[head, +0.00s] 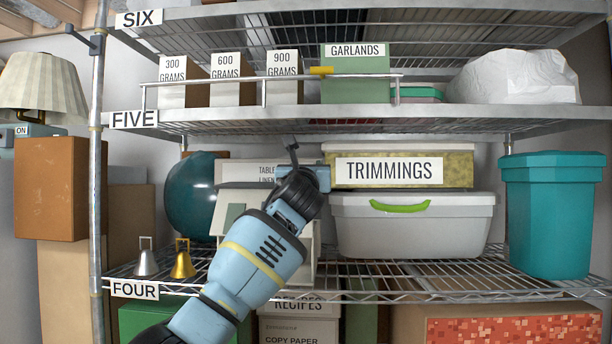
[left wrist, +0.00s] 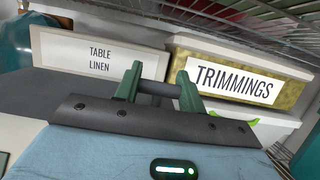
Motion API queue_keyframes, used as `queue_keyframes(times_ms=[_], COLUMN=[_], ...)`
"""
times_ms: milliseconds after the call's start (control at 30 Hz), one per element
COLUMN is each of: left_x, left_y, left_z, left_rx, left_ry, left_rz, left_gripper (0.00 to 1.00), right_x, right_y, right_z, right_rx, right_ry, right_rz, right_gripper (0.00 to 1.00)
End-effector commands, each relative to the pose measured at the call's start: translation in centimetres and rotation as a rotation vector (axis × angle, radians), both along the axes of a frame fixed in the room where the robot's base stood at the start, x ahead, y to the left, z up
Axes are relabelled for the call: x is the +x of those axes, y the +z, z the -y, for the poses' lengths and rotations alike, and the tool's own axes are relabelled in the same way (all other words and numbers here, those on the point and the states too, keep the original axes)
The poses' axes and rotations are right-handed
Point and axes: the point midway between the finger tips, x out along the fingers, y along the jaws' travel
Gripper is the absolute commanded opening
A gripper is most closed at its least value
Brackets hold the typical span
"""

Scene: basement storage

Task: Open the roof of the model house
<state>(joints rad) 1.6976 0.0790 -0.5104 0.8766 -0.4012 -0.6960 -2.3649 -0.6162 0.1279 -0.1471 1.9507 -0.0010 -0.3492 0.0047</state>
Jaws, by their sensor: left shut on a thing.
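The model house (head: 228,222) stands on shelf four, with pale walls, a green door and a grey roof (head: 236,186). My left arm covers much of its front and right side. My left gripper (head: 297,170) is at the upper right of the house, in front of the gap between two boxes. In the left wrist view its green fingers (left wrist: 158,90) are shut on a short dark bar (left wrist: 157,87). A grey roof surface (left wrist: 65,86) lies behind it. How far the roof is raised cannot be told. My right gripper is not in view.
The table linen box (head: 256,167) is behind the house. The trimmings box (head: 400,168) sits on a white bin (head: 415,225) close at the right. Shelf five (head: 240,121) is just overhead. Two bells (head: 183,262) and a teal ball (head: 190,190) are at the left.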

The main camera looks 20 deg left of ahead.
Motion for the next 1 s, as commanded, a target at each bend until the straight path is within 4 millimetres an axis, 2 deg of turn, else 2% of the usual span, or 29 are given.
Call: queue_keyframes(times_ms=[200, 700, 733, 900, 1000], left_x=[0.43, 0.66, 0.67, 0.68, 0.69], left_y=[0.67, 0.54, 0.52, 0.49, 0.48], left_z=[-0.17, -0.19, -0.19, -0.17, -0.16], left_rx=[-0.007, -0.01, -0.01, -0.01, -0.01], left_ry=[0.001, 0.001, 0.001, 0.001, 0.001], left_rz=[-0.035, -0.05, -0.05, -0.05, -0.05], left_gripper=[0.0, 0.0, 0.42, 0.62, 0.62], right_x=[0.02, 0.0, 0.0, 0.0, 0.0], right_y=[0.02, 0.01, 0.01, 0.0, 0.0], right_z=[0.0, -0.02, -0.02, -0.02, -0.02], right_rx=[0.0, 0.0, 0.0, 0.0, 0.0], right_ry=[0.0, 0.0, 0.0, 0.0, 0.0], right_rz=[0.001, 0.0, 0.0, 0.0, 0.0], right_gripper=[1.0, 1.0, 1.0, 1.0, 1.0])
